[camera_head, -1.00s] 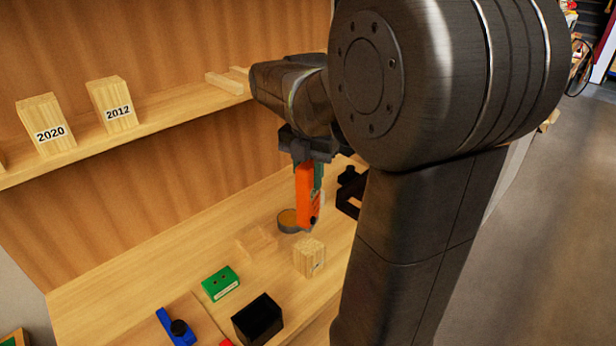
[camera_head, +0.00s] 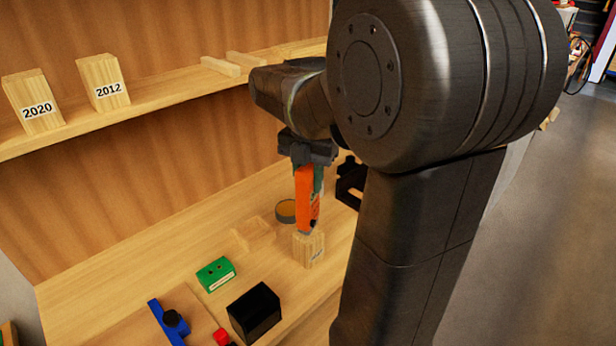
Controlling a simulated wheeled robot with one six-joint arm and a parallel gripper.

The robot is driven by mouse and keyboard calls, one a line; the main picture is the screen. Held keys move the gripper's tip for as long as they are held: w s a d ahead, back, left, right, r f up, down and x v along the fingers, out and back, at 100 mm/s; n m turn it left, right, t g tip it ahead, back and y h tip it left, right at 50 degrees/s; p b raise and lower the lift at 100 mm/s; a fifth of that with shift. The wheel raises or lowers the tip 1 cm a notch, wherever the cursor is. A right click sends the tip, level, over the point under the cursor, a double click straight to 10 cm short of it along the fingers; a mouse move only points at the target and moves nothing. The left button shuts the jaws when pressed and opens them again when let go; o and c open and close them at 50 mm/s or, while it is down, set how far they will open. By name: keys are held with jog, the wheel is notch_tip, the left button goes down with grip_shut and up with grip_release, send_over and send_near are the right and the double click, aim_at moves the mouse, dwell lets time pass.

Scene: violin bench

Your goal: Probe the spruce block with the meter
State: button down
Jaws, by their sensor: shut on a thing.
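My gripper (camera_head: 307,160) points down and is shut on the orange meter (camera_head: 306,196), which hangs upright below the jaws. The meter's lower end is at the block's top in the picture. I cannot tell whether its tip touches the wood. Two more blocks, labelled 2020 (camera_head: 34,101) and 2012 (camera_head: 104,83), stand on the shelf.
A round tin (camera_head: 286,211) and a shallow wooden tray (camera_head: 254,234) lie behind the block. A green box (camera_head: 216,274), a black box (camera_head: 254,312), a blue tool (camera_head: 168,322) and a red item (camera_head: 222,337) are at front left. A black stand (camera_head: 350,182) is right of the meter.

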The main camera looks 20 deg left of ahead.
aim_at(308, 166)
jog(key=shift+f, duration=0.45)
dwell(1.9)
notch_tip(308, 166, up, 6)
jog(key=p, duration=0.5)
jog(key=shift+r+p, duration=0.1)
jog(key=shift+p, duration=0.3)
dwell(0.5)
